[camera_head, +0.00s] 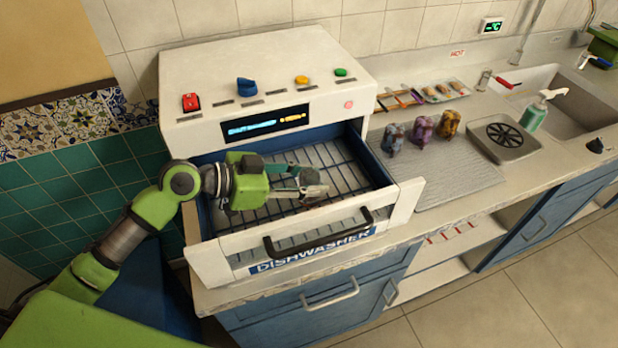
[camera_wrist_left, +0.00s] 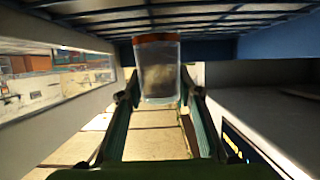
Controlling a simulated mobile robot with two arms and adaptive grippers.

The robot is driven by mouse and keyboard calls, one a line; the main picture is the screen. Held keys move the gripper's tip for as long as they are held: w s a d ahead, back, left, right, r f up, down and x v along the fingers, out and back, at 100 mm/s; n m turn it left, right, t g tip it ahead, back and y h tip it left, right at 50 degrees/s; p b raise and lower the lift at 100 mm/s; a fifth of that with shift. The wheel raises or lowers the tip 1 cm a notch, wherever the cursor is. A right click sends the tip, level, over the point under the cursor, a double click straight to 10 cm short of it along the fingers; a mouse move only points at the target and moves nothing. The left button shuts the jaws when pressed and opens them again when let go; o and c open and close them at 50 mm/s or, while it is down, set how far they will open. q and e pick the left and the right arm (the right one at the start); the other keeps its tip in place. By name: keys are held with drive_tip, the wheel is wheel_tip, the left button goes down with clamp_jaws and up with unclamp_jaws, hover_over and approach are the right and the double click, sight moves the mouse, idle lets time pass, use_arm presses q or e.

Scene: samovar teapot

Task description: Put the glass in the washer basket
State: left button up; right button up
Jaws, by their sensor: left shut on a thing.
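My left gripper (camera_head: 308,184) is inside the open dishwasher drawer, over the wire washer basket (camera_head: 338,157). In the left wrist view its two fingers are closed on the sides of a clear glass (camera_wrist_left: 160,78) with an orange-brown band at one end. The basket's dark wires (camera_wrist_left: 200,14) run across the top of that view, close to the banded end. I cannot tell whether the glass touches the wires. In the head view the glass is mostly hidden by the fingers. My right gripper is not in view.
The drawer front (camera_head: 300,243) with its black handle lies before the gripper, and the dishwasher body (camera_head: 262,80) stands behind. To the right are a ribbed draining mat (camera_head: 455,182) with several coloured cups, a small tray (camera_head: 425,95), and a sink. The basket around the gripper looks empty.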

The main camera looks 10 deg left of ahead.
use_arm(q)
drive_tip(key=shift+f, duration=0.35)
drive_tip(key=o, duration=1.1)
drive_tip(key=shift+o, duration=0.2)
drive_tip(key=shift+r, duration=0.15)
